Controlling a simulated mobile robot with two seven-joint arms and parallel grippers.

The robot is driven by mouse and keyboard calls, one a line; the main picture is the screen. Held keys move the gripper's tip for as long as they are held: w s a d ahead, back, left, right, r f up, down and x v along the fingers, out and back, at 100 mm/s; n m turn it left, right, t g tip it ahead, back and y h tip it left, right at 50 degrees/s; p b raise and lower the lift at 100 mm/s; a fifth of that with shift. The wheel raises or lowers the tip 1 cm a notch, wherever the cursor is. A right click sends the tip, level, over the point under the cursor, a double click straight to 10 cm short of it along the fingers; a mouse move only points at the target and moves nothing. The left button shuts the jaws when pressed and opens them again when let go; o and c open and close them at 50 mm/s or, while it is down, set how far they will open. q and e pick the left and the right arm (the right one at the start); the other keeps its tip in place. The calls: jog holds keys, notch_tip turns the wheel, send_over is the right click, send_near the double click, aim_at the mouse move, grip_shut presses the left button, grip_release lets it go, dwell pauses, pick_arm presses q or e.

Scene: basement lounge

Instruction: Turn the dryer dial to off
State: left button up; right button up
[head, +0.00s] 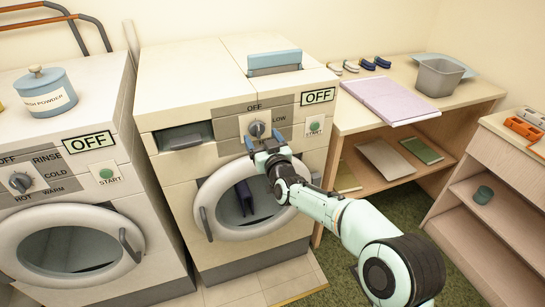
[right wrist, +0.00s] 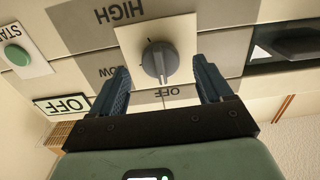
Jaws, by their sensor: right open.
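The dryer (head: 160,172) is the machine in the middle of the head view. Its grey dial (head: 257,128) sits on a grey panel, with OFF above it and LOW to its right. In the right wrist view the dial (right wrist: 160,62) appears upside down, with HIGH on the opposite side from OFF. Its grip bar lies roughly along the HIGH–OFF line; which end is the pointer is unclear. My right gripper (head: 264,140) is open just in front of the dial. In the right wrist view its fingers (right wrist: 159,70) stand either side of the dial, apart from it.
The dryer's display (head: 318,96) reads OFF above a green start button (head: 315,126). A washer (head: 90,143) stands left, a wooden table (head: 345,114) right, and a low shelf unit (head: 490,227) far right.

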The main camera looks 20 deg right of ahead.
jog(key=s, duration=1.1)
jog(key=shift+d, duration=0.2)
jog(key=shift+w, duration=0.1)
